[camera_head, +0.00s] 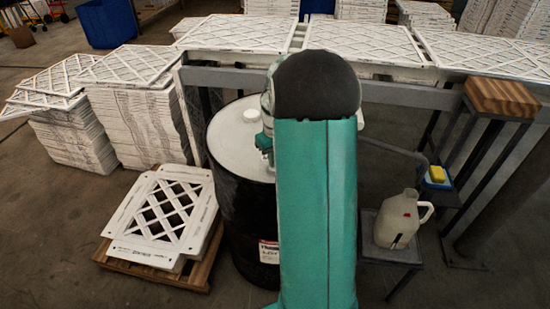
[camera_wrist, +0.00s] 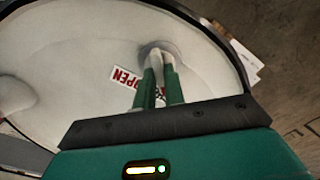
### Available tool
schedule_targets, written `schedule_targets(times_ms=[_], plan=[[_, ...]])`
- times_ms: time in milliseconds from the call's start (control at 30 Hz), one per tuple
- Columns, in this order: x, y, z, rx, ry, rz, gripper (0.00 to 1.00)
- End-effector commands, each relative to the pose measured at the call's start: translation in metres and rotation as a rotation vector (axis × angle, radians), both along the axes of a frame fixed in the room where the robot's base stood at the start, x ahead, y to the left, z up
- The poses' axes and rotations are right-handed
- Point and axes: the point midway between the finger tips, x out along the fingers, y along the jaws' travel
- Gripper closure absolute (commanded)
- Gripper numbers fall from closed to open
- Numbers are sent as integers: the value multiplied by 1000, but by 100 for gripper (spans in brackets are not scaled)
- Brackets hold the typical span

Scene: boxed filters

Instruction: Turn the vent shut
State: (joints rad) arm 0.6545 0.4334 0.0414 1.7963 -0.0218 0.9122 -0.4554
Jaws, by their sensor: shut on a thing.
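A black drum (camera_head: 243,220) with a pale lid (camera_head: 226,132) stands in the middle of the head view, partly behind my arm. In the wrist view, the drum's lid (camera_wrist: 85,50) fills most of the picture inside a dark rim. A label reading OPEN (camera_wrist: 124,78) in red is on the lid. My gripper (camera_wrist: 158,66) reaches down to the lid beside it, its green fingers shut on the small pale vent (camera_wrist: 153,55). The fingers hide part of the vent and label. The vent's exact turn cannot be told.
A white cap (camera_head: 251,116) shows on the lid. White filter frames (camera_head: 165,215) lie on a pallet at left. Filter stacks (camera_head: 135,125) stand behind. A jug (camera_head: 398,220) sits on a low stand at right, near a wooden block (camera_head: 502,96). A metal rail runs behind the drum.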

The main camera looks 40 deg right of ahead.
Motion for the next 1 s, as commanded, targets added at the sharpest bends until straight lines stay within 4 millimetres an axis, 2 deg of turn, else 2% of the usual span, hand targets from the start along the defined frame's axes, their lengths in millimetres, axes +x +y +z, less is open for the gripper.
schedule_targets(times_ms=[567,600,700,1000], plan=[[0,0,1,-1,0,36,100],[0,0,1,-1,0,36,83],[0,0,1,-1,0,36,67],[0,0,2,0,0,35,67]])
